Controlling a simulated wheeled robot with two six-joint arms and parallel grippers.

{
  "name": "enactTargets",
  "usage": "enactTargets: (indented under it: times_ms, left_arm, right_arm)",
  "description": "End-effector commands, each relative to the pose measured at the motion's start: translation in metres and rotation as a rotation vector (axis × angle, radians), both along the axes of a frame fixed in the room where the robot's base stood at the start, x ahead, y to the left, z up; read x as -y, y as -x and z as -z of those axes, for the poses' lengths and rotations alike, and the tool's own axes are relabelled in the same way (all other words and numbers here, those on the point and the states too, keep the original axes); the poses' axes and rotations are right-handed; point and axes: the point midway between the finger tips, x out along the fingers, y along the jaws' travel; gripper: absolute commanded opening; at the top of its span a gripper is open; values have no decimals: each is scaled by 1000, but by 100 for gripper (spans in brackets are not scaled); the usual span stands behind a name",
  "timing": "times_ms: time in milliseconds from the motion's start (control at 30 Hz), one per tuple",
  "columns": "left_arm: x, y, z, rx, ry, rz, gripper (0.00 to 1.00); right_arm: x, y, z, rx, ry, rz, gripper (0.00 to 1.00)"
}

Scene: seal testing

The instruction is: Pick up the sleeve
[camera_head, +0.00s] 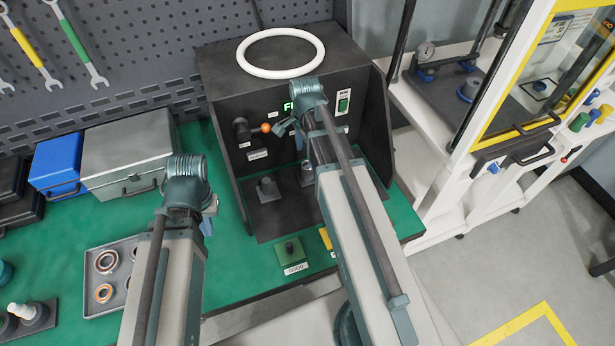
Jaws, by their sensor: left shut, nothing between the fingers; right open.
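I cannot tell for sure which part is the sleeve. A grey cylindrical part (267,188) stands upright on the dark base of the black test station (232,95). A second grey part (306,173) stands to its right, partly hidden by my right arm. My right gripper (281,127) is open in front of the station's panel, above these parts and just right of an orange knob (266,128). My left gripper (207,226) is shut and empty over the green bench, left of the station; my wrist hides most of it.
A grey tray (122,287) with several rings lies on the green bench (246,273) at the left. Grey (133,150) and blue (57,165) boxes stand behind it. A green block (290,250) sits before the station. A yellow-framed cabinet (487,143) stands right.

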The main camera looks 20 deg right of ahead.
Motion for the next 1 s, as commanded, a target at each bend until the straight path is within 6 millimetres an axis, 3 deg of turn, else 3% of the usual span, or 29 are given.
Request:
enactTargets:
  times_ms: [33,100,533,1000]
  left_arm:
    - [0,0,15,0,0,0,0]
    - [0,0,24,0,0,0,0]
    - [0,0,35,0,0,0,0]
    - [0,0,82,0,0,0,0]
  right_arm:
    - [0,0,15,0,0,0,83]
    - [0,0,24,0,0,0,83]
    - [1,0,35,0,0,0,83]
    - [7,0,82,0,0,0,83]
